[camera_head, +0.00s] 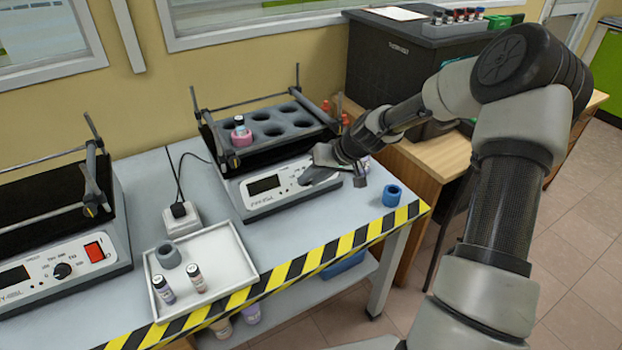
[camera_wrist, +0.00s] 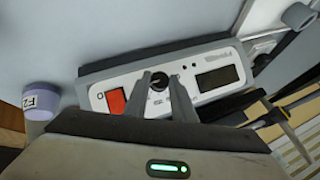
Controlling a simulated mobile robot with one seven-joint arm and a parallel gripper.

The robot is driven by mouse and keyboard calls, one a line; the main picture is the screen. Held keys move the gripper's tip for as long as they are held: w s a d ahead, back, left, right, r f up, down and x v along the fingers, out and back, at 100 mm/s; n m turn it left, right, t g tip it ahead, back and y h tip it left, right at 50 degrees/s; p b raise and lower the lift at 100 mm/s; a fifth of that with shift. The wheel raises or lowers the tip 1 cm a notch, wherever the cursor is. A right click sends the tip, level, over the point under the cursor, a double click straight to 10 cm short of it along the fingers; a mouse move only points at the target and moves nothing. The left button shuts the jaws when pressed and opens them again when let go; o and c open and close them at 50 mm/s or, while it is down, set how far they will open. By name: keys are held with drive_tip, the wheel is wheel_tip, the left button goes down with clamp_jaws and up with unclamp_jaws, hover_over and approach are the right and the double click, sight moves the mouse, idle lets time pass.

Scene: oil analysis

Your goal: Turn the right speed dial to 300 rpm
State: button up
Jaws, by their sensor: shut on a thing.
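The right shaker (camera_head: 285,190) is a light grey box with a dark display, standing on the bench beneath a black rack. My gripper (camera_head: 315,174) is at its front panel and hides the dial there in the head view. In the wrist view the shaker's panel (camera_wrist: 195,98) shows upside down, with a black round speed dial (camera_wrist: 159,82) between the two fingers of my gripper (camera_wrist: 162,80). The fingers are shut on the dial. The dial's pointer and the number it stands at are too small to read. A red switch (camera_wrist: 116,100) is left of the dial, a dark display (camera_wrist: 217,77) right.
The left shaker (camera_head: 60,270) has its own dial and red switch. A white tray (camera_head: 225,265) holds a grey ring and two small vials. A blue ring (camera_head: 391,195) stands on the bench right of my gripper. A purple-capped container (camera_wrist: 40,100) shows in the wrist view.

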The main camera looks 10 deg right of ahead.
idle(0.4)
drive_tip(key=o, duration=1.1)
drive_tip(key=shift+w, duration=0.1)
drive_tip(key=shift+c, duration=0.2)
drive_tip(key=p+v, duration=0.2)
drive_tip(key=v, duration=1.5)
drive_tip(key=shift+d+p, duration=0.3)
drive_tip(key=shift+p, duration=0.1)
drive_tip(key=shift+a, duration=0.1)
